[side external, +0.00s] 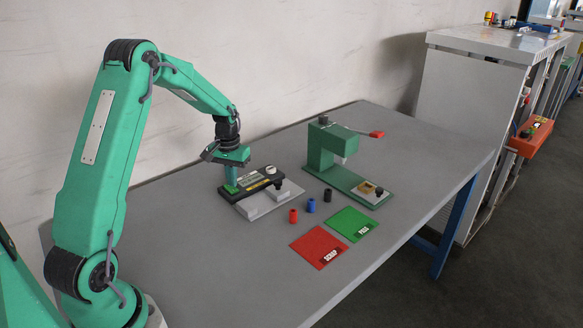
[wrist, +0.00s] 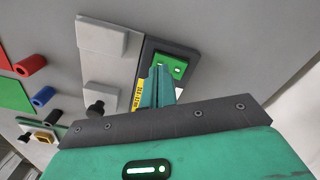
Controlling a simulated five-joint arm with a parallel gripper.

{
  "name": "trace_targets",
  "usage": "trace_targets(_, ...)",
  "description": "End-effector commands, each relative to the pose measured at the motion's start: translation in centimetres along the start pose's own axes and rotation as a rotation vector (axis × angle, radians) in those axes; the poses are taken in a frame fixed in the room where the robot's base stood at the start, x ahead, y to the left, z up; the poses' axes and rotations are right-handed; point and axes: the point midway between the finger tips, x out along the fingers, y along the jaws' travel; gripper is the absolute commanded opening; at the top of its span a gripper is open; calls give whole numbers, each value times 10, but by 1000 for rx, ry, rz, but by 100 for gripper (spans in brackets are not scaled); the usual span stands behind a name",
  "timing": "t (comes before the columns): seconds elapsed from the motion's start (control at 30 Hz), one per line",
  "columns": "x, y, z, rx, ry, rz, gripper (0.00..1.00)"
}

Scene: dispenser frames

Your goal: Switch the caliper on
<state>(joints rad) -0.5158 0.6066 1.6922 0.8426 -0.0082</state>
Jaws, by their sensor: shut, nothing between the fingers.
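The caliper (side external: 262,184) is a dark bar-shaped device with a yellow label, lying across light grey blocks on the table. In the wrist view, its dark body (wrist: 147,52) shows beside a grey block, with a green panel (wrist: 181,68) bearing small white marks at its end. My gripper (side external: 231,188) points down at the left end of the caliper in the side view. Its green fingers are together and empty. In the wrist view, my fingertips (wrist: 160,69) overlap the green panel and hide part of it. I cannot tell whether they touch it.
A green press-like fixture (side external: 322,150) with a red handle stands to the right. The table's right end is clear.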

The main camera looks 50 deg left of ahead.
Motion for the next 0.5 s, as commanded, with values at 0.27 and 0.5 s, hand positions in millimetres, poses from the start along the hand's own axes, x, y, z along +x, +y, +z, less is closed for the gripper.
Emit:
trace_targets(0.27,-17,0,0,0,2,0,0)
trace_targets(0.5,-30,0,0,0,2,0,0)
